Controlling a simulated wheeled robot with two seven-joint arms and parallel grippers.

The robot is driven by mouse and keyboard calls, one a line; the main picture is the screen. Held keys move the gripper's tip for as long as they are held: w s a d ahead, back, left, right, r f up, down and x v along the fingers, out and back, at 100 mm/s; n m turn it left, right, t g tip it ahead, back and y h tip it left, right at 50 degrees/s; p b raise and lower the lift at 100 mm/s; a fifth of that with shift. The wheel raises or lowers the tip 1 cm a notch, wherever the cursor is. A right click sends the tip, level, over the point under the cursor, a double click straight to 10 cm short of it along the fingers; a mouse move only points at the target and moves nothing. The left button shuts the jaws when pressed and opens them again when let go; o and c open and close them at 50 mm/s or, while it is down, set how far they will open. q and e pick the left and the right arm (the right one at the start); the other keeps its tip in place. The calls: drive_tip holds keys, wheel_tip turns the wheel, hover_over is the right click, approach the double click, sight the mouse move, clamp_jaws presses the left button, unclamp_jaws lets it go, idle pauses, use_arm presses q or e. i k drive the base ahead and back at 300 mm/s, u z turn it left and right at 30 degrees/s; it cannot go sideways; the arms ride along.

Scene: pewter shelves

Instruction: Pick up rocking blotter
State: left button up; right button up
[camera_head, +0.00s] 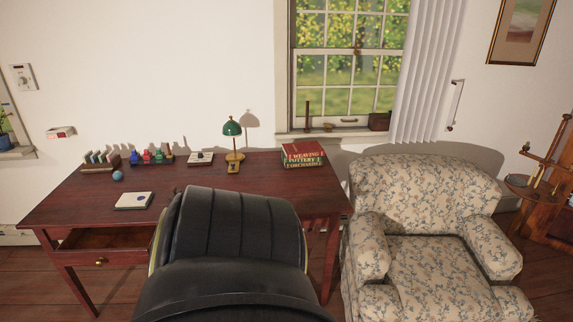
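I cannot pick out the rocking blotter for certain. A small brown and brass item (233,168) stands on the dark red wooden desk (75,200) in front of the green lamp; it is too small to identify. A pale flat item with a dark knob (201,158) lies near the desk's back edge, left of the lamp. Small brownish items (328,127) sit on the window sill, also too small to name. Neither of my grippers is in view.
A black padded chair (237,225) blocks the desk's front. The desk holds a lamp (232,128), books (303,155), ink bottles (158,156), a notepad (133,201) and a blue ball (117,176). Its drawer (95,257) is open. A floral armchair (425,210) stands right.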

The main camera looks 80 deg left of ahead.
sight(174, 192)
drive_tip(key=u, duration=1.75)
drive_tip(key=k, duration=0.35)
drive_tip(key=u, duration=1.6)
